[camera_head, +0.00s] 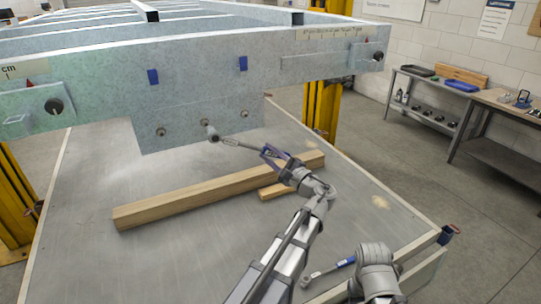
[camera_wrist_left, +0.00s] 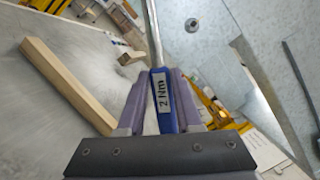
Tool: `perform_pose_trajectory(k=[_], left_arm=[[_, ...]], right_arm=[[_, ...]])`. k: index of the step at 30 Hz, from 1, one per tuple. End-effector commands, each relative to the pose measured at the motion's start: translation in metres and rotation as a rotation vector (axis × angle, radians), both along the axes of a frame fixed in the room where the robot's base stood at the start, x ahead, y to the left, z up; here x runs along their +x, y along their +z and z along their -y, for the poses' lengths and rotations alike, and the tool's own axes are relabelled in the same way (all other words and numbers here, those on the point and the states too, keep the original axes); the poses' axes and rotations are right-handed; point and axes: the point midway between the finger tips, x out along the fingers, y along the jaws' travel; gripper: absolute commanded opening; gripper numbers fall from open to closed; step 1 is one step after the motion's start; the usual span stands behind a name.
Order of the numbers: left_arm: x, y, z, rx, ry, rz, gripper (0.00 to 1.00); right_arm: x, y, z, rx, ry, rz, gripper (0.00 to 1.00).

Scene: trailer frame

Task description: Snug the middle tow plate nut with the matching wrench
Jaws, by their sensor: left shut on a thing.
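The tow plate (camera_head: 200,125) hangs from the front beam of the pale blue trailer frame, with a row of three nuts. The middle nut (camera_head: 206,122) is between the left nut (camera_head: 161,132) and the right nut (camera_head: 245,113). My right gripper is out of view.
Another blue-handled wrench (camera_head: 330,270) lies at the table's near edge, beside my right arm. A long wooden beam (camera_head: 200,197) and a shorter block lie on the grey table (camera_head: 90,215) below my left gripper. Yellow stands (camera_head: 323,108) flank the table.

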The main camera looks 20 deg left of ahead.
Motion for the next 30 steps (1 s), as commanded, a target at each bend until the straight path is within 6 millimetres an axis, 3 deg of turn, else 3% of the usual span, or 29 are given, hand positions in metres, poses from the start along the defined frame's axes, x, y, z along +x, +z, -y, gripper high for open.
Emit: perform_pose_trajectory(k=[12, 30], left_arm=[[0.02, 0.001, -0.022, 0.003, 0.0, -0.001, 0.0], [0.02, 0.0, -0.024, 0.002, -0.001, -0.001, 0.0]], right_arm=[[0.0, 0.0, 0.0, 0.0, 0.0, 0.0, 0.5], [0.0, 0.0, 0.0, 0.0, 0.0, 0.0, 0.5]])
